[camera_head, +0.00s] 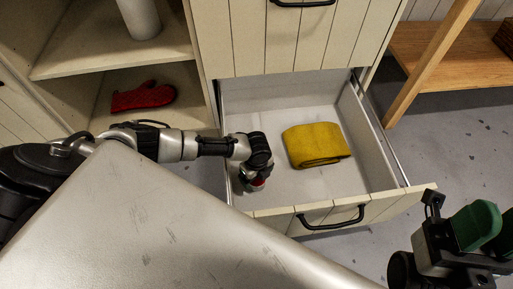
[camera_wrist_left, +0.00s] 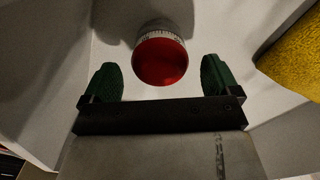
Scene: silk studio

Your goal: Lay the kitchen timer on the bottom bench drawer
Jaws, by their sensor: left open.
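The kitchen timer (camera_wrist_left: 161,60) has a red top and a white band with markings. It rests on the drawer floor, just beyond my open left fingers (camera_wrist_left: 160,82), in the left wrist view. In the head view a small red part of the timer (camera_head: 257,183) shows under my left gripper (camera_head: 254,180). The bottom bench drawer (camera_head: 285,185) is pulled open, and my left gripper reaches down into its left side. My right gripper (camera_head: 468,230) is at the lower right, outside the drawer; its jaw opening cannot be made out.
A folded yellow cloth (camera_head: 317,145) lies in the drawer, right of the timer. The drawer front with a black handle (camera_head: 330,218) is nearest me. A red oven mitt (camera_head: 143,97) lies on a shelf at left. A wooden stand (camera_head: 432,60) is at upper right.

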